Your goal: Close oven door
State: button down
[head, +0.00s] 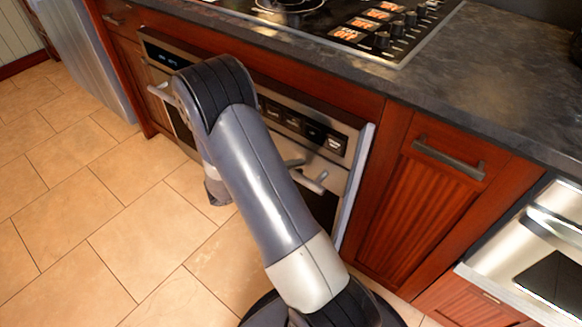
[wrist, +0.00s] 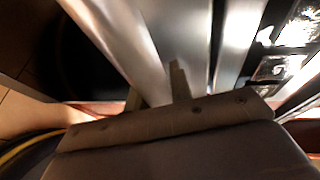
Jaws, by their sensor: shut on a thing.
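The oven (head: 345,180) is built into the red-brown cabinets under the cooktop. Its door handle (head: 312,178) shows to the right of my arm and its other end shows to the left; the middle is hidden. The door looks near its frame, but I cannot tell whether a gap remains. In the wrist view, my gripper (wrist: 155,90) is shut on a silver bar (wrist: 125,45) that looks like the oven door handle. My arm hides most of the gripper in the head view.
The dark countertop (head: 480,80) and cooktop (head: 345,25) are above the oven. A cabinet door (head: 425,205) with a bar handle is to the right, then a silver appliance (head: 540,240). The tiled floor (head: 80,200) is clear at the left.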

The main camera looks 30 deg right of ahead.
jog(key=shift+w+d+r, duration=0.15)
jog(key=c, duration=1.3)
grip_release()
jog(key=shift+r, duration=0.1)
jog(key=shift+o, duration=0.2)
jog(key=a+r+p, duration=0.1)
jog(key=a+p, duration=0.1)
jog(key=a, duration=0.8)
jog(key=shift+w+a+r, duration=0.25)
jog(key=shift+a+r, duration=0.1)
jog(key=shift+d, duration=0.1)
jog(key=d+f+b, duration=0.2)
jog(key=d, duration=0.8)
jog(key=shift+s, duration=0.3)
jog(key=shift+a, duration=0.1)
